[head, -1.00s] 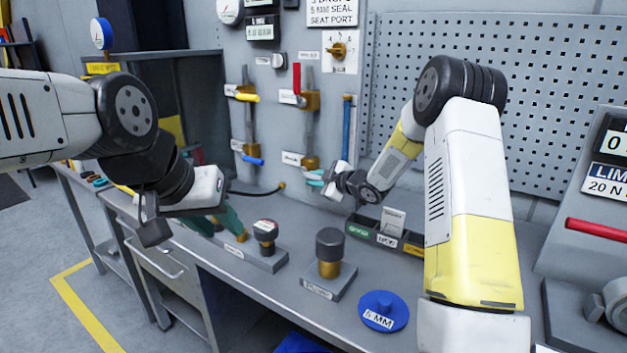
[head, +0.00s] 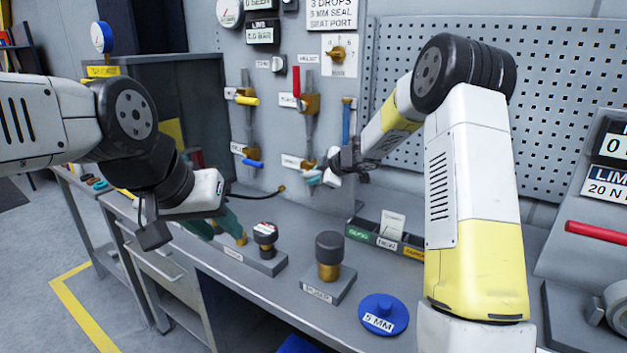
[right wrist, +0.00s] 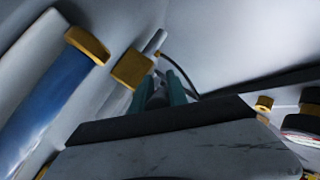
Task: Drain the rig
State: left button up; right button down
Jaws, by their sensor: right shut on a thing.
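The lower right brass valve (head: 309,163) is on the grey wall panel, below the red-handled valve (head: 297,80). It also shows as a brass block in the right wrist view (right wrist: 132,68). My right gripper (head: 314,178) is at the front of this valve. Its teal fingers (right wrist: 174,90) are shut on a small dark grey part, apparently the valve's handle, mostly hidden between them. My left gripper (head: 222,224) hangs over the bench, its teal fingers apart, near a small brass fitting (head: 241,239).
Yellow-handled (head: 247,100) and blue-handled (head: 252,162) valves are to the left on the panel. On the bench (head: 290,225) stand a dark-capped brass piece (head: 329,257), a blue disc (head: 383,314) marked 5 MM and a bin row (head: 386,240). A blue tube (head: 346,122) is beside the right gripper.

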jog(key=shift+a+r+g+h, duration=0.25)
jog(key=shift+a+g+h, duration=0.15)
jog(key=shift+g, duration=0.1)
jog(key=shift+d+r, duration=0.1)
jog(key=shift+h, duration=0.3)
jog(key=c, duration=1.6)
grip_release()
jog(key=shift+d+r, duration=0.1)
jog(key=v, duration=0.7)
jog(key=shift+s+d+r, duration=0.2)
jog(key=shift+r, duration=0.05)
